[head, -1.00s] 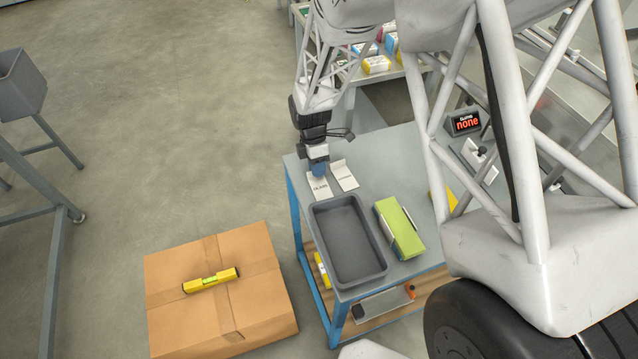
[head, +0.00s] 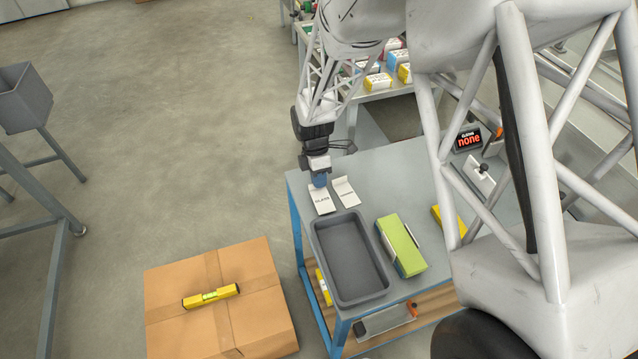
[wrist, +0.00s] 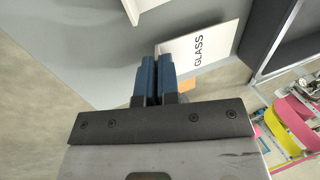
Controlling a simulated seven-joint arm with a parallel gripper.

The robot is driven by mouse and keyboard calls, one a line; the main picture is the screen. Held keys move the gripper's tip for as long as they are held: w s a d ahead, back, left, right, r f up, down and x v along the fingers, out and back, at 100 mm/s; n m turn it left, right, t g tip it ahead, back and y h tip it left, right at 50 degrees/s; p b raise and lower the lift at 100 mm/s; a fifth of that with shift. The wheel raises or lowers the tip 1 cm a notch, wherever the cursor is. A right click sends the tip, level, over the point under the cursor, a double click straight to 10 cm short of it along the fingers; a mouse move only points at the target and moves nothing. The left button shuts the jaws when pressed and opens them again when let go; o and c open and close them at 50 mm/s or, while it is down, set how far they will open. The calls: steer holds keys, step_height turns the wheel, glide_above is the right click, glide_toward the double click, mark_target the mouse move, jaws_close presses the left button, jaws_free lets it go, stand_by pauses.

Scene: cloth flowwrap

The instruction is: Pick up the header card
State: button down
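The GLASS header card (head: 322,201) is white with dark print and lies at the table's far left corner. It also shows in the wrist view (wrist: 203,47), with "GLASS" readable. My gripper (head: 319,181) is at its far end, pointing down. In the wrist view, the blue fingers (wrist: 157,62) are close together with a thin gap, at the card's near edge. They appear shut on its upturned flap, which they mostly hide. A second white card (head: 347,193) with a raised flap lies just right; its print is too small to read.
A grey tray (head: 318,250) stands in front of the cards, with a green-topped pack (head: 402,243) to its right. The blue-legged table (head: 385,170) is clear behind the pack. A cardboard box (head: 165,305) with a yellow level (head: 211,296) stands left on the floor.

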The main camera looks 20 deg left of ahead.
step_height(320, 180, up, 8)
stand_by(0.5)
steer(key=shift+d+r, duration=0.1)
steer(key=shift+d, duration=0.05)
stand_by(0.6)
steer(key=s+d, duration=1)
steer(key=d, duration=0.5)
steer(key=s+d, duration=0.9)
steer(key=d, duration=0.6)
steer(key=shift+s+r, duration=0.2)
steer(key=shift+s, duration=0.2)
steer(key=shift+w, duration=0.1)
glide_above(395, 226)
steer(key=shift+f, duration=0.7)
